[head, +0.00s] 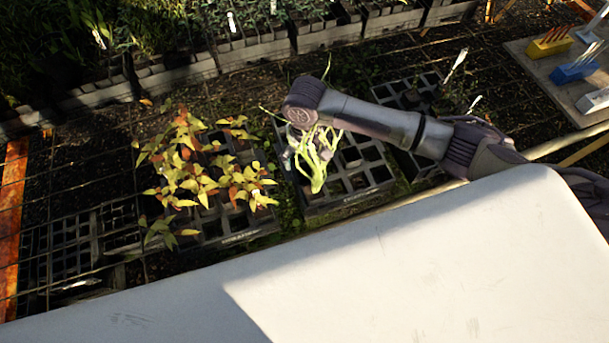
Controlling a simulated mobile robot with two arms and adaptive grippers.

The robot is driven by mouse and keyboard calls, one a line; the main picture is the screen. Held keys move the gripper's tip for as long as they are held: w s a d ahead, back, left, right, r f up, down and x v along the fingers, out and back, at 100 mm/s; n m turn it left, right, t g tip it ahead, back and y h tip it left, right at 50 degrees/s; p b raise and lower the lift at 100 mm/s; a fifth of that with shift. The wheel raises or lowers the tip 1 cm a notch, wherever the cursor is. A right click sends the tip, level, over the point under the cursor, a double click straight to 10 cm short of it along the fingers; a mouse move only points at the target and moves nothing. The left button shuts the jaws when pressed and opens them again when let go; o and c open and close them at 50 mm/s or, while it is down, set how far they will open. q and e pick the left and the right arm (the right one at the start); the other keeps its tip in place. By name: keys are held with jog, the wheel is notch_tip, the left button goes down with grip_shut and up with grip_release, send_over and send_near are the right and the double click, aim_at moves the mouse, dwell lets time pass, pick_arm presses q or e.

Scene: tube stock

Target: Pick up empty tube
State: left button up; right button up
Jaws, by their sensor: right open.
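My right gripper (298,152) hangs down from the arm that comes in from the right. It is open, over a black tube tray (352,196), and partly hidden by my wrist and by a pale green plant (318,170). The plant's thin stems rise beside the fingers; I cannot tell whether they touch. Several square tubes in this tray look dark and empty, mainly right of the plant. I cannot tell which tube, if any, is between the fingers. My left gripper is not in view.
A tray with yellow and orange leafy plants (205,175) stands to the left. Empty-looking trays sit at the far left (72,262) and behind my forearm (420,88). Planted rows (250,52) line the back. Yellow (550,42) and blue (575,68) blocks lie on a board at upper right.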

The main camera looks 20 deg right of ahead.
aim_at(305, 169)
notch_tip(305, 169, down, 2)
jog(key=shift+f+p, duration=0.1)
jog(key=shift+p, duration=0.3)
notch_tip(305, 169, down, 3)
jog(key=shift+s+f+p, duration=0.1)
jog(key=shift+f+p, duration=0.1)
jog(key=shift+p, duration=0.15)
jog(key=shift+f, duration=0.25)
jog(key=c, duration=0.7)
jog(key=shift+c, duration=1)
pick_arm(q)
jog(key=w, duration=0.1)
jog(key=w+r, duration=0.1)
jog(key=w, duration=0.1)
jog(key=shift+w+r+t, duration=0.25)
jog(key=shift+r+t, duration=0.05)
